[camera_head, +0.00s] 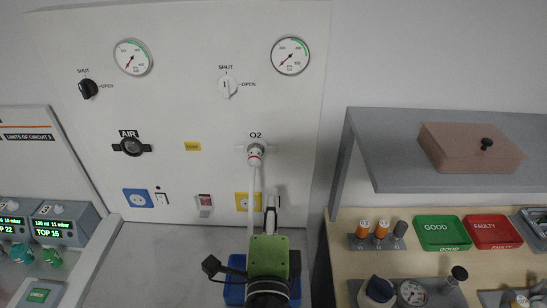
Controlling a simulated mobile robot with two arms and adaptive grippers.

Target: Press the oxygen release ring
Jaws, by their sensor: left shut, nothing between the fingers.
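The release ring is too small to tell apart from the connector. A pale hose (252,200) hangs straight down from the connector. My left gripper (272,204) is shut and empty, pointing up at the panel. It is below and slightly right of the O2 outlet, beside the hose and apart from the connector. My right gripper is not in view.
The AIR outlet (131,147) is left on the same panel, under a black knob (88,89). A white knob (227,86) sits above O2. A grey shelf (365,150) stands close on the right, over a bench with green (441,218) and red trays (492,220).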

